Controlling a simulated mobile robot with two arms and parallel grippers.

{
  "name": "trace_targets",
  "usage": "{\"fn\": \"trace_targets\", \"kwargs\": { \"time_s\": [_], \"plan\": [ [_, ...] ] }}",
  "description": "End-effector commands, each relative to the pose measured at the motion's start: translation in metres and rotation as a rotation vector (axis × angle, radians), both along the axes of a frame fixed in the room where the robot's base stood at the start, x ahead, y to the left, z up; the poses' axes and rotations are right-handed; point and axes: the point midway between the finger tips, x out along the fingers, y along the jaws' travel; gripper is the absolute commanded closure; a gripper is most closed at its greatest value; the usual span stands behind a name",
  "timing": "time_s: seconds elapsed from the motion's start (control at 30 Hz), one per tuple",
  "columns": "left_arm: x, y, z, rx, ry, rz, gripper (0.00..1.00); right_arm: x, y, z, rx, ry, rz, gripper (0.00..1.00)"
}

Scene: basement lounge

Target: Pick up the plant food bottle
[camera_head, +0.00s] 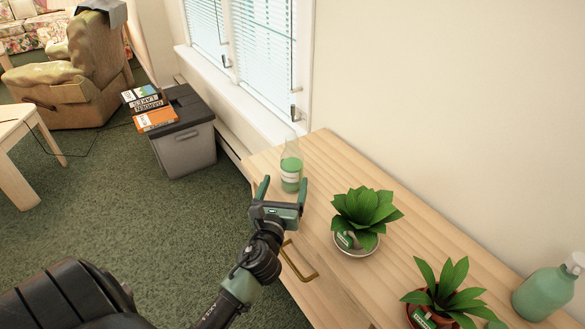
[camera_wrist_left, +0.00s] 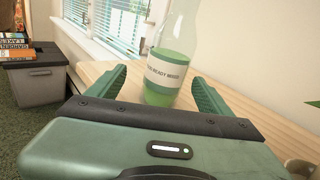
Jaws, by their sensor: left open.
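A clear bottle (camera_head: 291,170) with green liquid and a white label stands upright near the far end of the wooden dresser top. My left gripper (camera_head: 283,188) is open at the near side of this bottle, its two fingers pointing at it. In the left wrist view the bottle (camera_wrist_left: 168,68) shows between the two green fingers of the left gripper (camera_wrist_left: 160,88), just beyond or between their tips; I cannot tell whether they touch it. Its label is only partly readable. A green pump bottle (camera_head: 543,293) stands at the right end of the dresser. My right gripper is not in view.
Two potted plants, one in a white pot (camera_head: 356,243) and one in a terracotta pot (camera_head: 418,312), stand on the dresser (camera_head: 325,165). A wall and window (camera_head: 250,55) lie behind. A grey bin (camera_head: 186,150) with books (camera_head: 148,107) stands left of the dresser.

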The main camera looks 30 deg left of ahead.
Motion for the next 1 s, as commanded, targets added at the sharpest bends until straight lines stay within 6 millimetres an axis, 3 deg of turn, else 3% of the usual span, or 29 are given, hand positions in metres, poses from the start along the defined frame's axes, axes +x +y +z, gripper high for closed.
{"fn": "trace_targets", "kwargs": {
  "time_s": [0.13, 0.63, 0.97, 1.0],
  "plan": [
    [0.011, 0.001, 0.004, 0.090, 0.012, -0.019, 0.20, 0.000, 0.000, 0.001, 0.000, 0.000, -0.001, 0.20],
    [0.072, 0.020, 0.004, 0.086, 0.012, -0.018, 0.20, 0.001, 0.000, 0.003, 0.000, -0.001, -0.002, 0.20],
    [0.079, 0.023, 0.003, 0.085, 0.013, -0.018, 0.20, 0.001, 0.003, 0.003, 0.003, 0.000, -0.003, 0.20],
    [0.079, 0.023, 0.003, 0.085, 0.013, -0.018, 0.28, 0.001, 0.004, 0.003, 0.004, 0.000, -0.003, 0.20]
  ]
}}
